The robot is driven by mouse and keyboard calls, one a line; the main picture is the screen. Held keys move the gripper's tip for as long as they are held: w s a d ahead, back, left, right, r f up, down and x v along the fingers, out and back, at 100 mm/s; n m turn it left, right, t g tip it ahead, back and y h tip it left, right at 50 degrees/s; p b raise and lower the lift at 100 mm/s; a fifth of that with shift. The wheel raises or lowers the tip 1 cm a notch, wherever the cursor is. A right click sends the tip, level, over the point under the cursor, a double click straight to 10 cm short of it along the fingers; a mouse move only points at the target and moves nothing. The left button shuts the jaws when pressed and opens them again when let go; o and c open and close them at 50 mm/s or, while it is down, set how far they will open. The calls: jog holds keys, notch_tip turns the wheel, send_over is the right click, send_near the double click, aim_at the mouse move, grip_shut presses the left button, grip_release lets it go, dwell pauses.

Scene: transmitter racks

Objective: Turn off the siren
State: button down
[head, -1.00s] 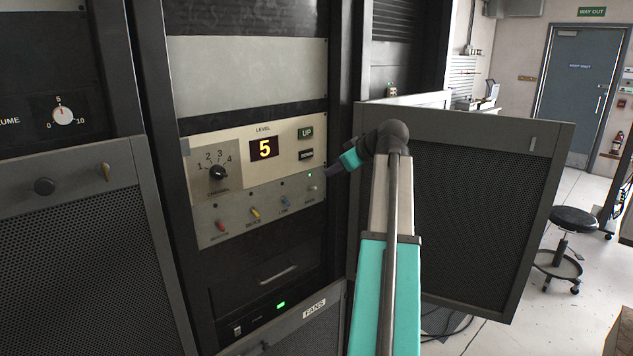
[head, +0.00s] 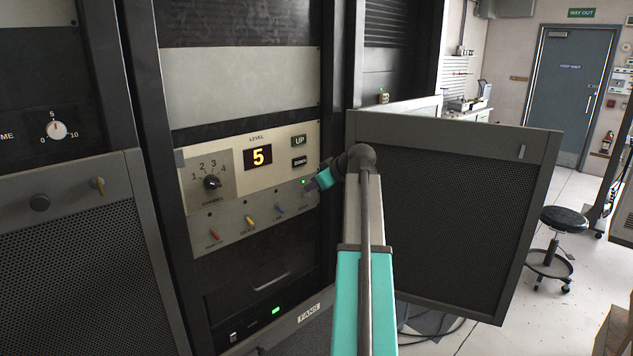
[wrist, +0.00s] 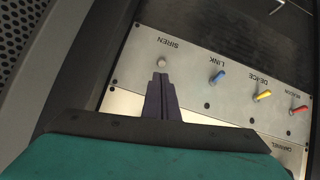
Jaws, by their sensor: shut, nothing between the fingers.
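The siren switch is a small pale toggle (wrist: 161,63) under the label SIREN in the wrist view, where the panel appears upside down. My gripper (wrist: 160,76) is shut and empty, its dark fingertips just short of the toggle; I cannot tell whether they touch. In the head view my gripper (head: 309,185) is at the right end of the toggle row and hides the siren toggle. The other toggles are blue (head: 279,209), yellow (head: 250,220) and red (head: 215,234).
Above the toggles are a channel knob (head: 211,182), a level display (head: 258,156) reading 5, and UP (head: 298,141) and DOWN (head: 299,162) buttons. An open mesh door (head: 450,215) stands right of my arm. A stool (head: 563,220) is farther right.

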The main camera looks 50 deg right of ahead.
jog(key=shift+x, duration=0.75)
jog(key=shift+s+a, duration=0.2)
jog(key=shift+a, duration=0.15)
jog(key=shift+w+d, duration=0.2)
jog(key=shift+d, duration=0.05)
jog(key=shift+f, duration=0.1)
jog(key=shift+w+a+f+b, duration=0.1)
jog(key=shift+w+a+b, duration=0.1)
jog(key=shift+b, duration=0.25)
jog(key=shift+s+d+t, duration=0.3)
jog(key=shift+s+d, duration=0.05)
jog(key=shift+s, duration=0.05)
jog(key=shift+b, duration=0.3)
